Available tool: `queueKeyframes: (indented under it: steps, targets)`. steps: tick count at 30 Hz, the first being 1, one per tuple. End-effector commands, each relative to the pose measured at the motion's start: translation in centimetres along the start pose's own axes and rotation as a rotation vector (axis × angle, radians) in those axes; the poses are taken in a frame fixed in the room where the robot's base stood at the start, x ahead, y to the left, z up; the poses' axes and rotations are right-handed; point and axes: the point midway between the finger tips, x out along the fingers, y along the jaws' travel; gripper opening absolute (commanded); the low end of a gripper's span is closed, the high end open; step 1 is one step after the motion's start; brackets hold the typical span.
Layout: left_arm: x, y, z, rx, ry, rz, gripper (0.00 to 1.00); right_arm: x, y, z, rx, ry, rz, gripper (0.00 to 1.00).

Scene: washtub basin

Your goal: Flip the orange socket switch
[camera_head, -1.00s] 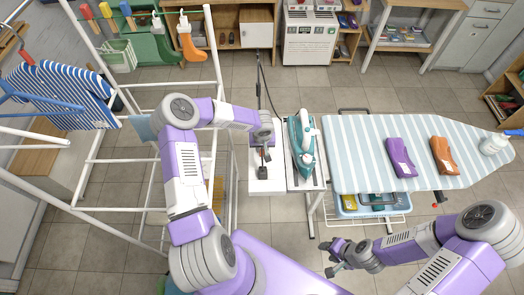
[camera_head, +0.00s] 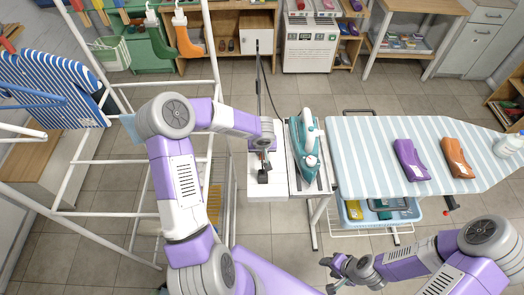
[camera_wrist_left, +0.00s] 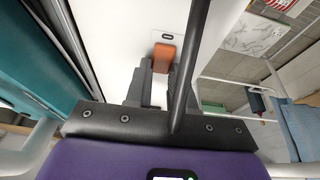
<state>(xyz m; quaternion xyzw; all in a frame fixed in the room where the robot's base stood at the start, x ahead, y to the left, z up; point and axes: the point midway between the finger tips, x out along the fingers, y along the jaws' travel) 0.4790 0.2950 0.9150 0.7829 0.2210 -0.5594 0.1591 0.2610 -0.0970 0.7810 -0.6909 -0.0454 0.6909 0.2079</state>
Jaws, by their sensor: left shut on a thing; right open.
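The orange socket switch (camera_wrist_left: 163,54) shows in the left wrist view as a small orange block on a white surface. My left gripper (camera_wrist_left: 157,80) has its dark fingers on either side of the orange block and is shut on it. In the head view my left gripper (camera_head: 263,172) points down onto the white stand (camera_head: 268,190), left of the iron. The switch is too small and covered there to make out. Whether it is flipped cannot be told. My right gripper (camera_head: 338,274) is open and empty at the lower middle, low and apart from the stand.
A teal iron (camera_head: 307,148) stands on its rest beside the white stand. The striped ironing board (camera_head: 365,150) extends right, holding purple (camera_head: 410,160) and orange (camera_head: 457,158) folded cloths. A white drying rack (camera_head: 213,60) stands left. A dark cable crosses behind the iron.

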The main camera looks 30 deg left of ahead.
Motion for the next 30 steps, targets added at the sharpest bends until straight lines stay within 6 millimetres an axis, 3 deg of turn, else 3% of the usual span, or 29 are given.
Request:
queueKeyframes:
  steps: [2,3,8,19,30]
  targets:
    - [-0.1,0.1,-0.2,0.000,0.005,0.003,0.00,0.0,0.0,0.0,0.000,0.000,0.000,0.47]
    - [-0.1,0.1,-0.2,0.000,0.005,0.003,0.25,0.0,0.0,0.0,0.000,0.000,0.000,0.47]
    - [-0.1,0.1,-0.1,0.000,0.003,0.002,0.49,0.0,0.0,0.0,0.000,0.000,0.000,0.47]
    - [-0.7,0.0,-0.1,0.000,0.003,0.000,0.49,-0.1,0.0,0.0,0.000,0.000,0.000,0.47]
    - [-6.2,0.1,-0.2,0.001,0.005,0.001,0.49,-0.5,-0.2,0.0,0.000,0.000,0.000,0.47]
